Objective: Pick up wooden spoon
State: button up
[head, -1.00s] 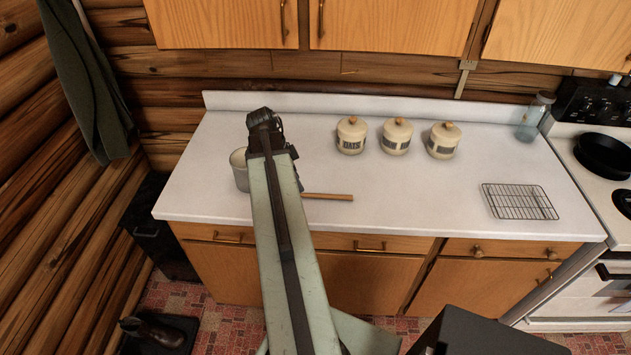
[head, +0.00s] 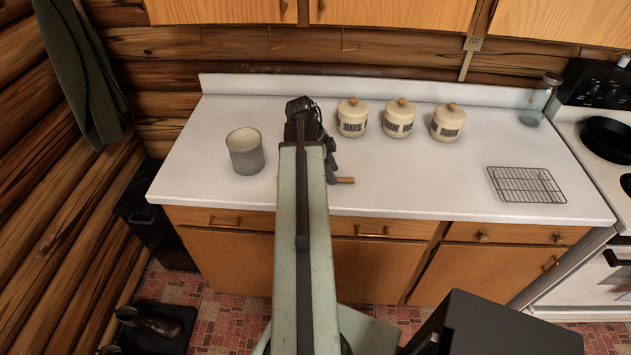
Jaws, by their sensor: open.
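The wooden spoon (head: 345,180) lies on the white countertop. Only a short end of its brown handle shows, to the right of my arm; the rest is hidden behind the arm and gripper. My gripper (head: 331,172) is at the end of the green arm, over or beside the hidden part of the spoon. Its dark jaws are mostly hidden by the arm. They are open, and I cannot tell whether they touch the spoon.
A grey pot (head: 245,152) stands left of my arm. Three cream canisters (head: 398,120) stand along the back. A wire rack (head: 526,184) lies at right, a glass jar (head: 537,103) behind it, and a stove (head: 603,150) adjoins the counter. The middle right of the countertop is clear.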

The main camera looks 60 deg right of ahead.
jog(key=shift+b+x, duration=0.3)
jog(key=shift+x, duration=0.65)
jog(key=shift+a+r, duration=0.1)
jog(key=shift+r, duration=0.05)
grip_shut()
